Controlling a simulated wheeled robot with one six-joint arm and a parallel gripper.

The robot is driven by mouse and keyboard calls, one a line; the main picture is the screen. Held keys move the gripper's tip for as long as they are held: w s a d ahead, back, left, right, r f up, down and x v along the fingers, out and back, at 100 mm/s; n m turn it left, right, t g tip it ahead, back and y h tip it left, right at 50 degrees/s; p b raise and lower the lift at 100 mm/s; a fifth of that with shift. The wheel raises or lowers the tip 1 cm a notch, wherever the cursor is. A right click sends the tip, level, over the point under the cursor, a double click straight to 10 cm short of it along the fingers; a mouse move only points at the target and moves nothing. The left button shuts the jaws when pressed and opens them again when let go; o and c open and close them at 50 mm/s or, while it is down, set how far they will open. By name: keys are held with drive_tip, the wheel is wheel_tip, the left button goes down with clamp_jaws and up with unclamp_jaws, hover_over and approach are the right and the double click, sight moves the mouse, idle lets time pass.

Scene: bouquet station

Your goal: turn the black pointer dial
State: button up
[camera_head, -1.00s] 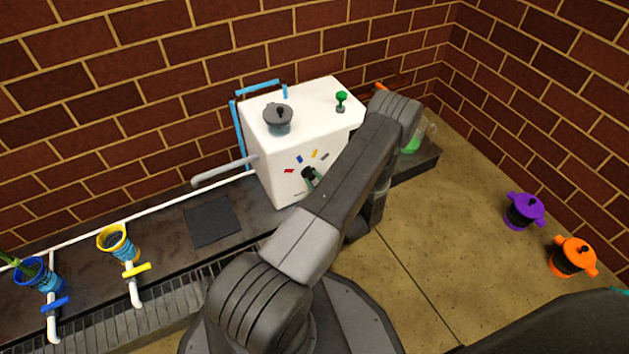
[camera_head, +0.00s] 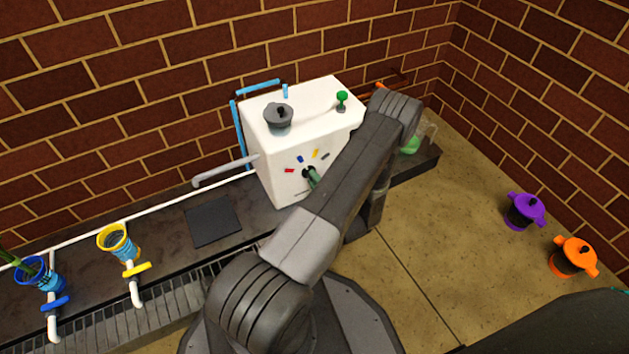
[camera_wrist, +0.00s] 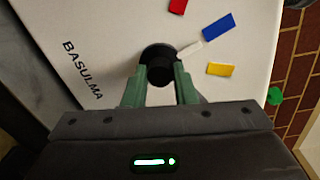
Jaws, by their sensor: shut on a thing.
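The black pointer dial (camera_wrist: 158,62) is a round knob on the front of a white box (camera_head: 281,186); it also shows in the head view (camera_head: 308,172). My gripper (camera_wrist: 159,75) has its two green fingers on either side of the knob and is shut on it. A pale pointer (camera_wrist: 189,49) sticks out from the dial, aimed between the blue mark (camera_wrist: 218,25) and the yellow mark (camera_wrist: 220,69). A red mark (camera_wrist: 178,6) lies farther round. In the head view a grey mark (camera_head: 325,156) lies past the yellow one. My arm hides part of the box front.
On the box top stand a grey pot-like part (camera_head: 278,117) and a green knob (camera_head: 342,97). A grey pipe (camera_head: 222,172) sticks out at the left. Yellow (camera_head: 118,243) and blue (camera_head: 38,278) cups stand left. Purple (camera_head: 524,210) and orange (camera_head: 572,257) lidded pots stand right.

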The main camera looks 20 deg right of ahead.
drive_tip(key=shift+f, duration=0.1)
idle(0.3)
drive_tip(key=o, duration=1)
drive_tip(key=shift+s, duration=0.1)
drive_tip(key=s+p, duration=0.1)
drive_tip(key=s, duration=0.3)
drive_tip(key=s+d+p, duration=0.1)
drive_tip(key=s, duration=0.4)
drive_tip(key=s+d+p, duration=0.1)
drive_tip(key=s, duration=0.3)
drive_tip(key=shift+s+r+p, duration=0.25)
drive_tip(key=shift+r+p, duration=0.1)
drive_tip(key=shift+p, duration=0.05)
drive_tip(key=w+b, duration=0.1)
drive_tip(key=w, duration=0.3)
drive_tip(key=w+a+b, duration=0.1)
drive_tip(key=w, duration=0.4)
drive_tip(key=w+a+b, duration=0.1)
drive_tip(key=w, duration=0.3)
drive_tip(key=shift+w+f+b, duration=0.3)
drive_tip(key=shift+w+b, duration=0.1)
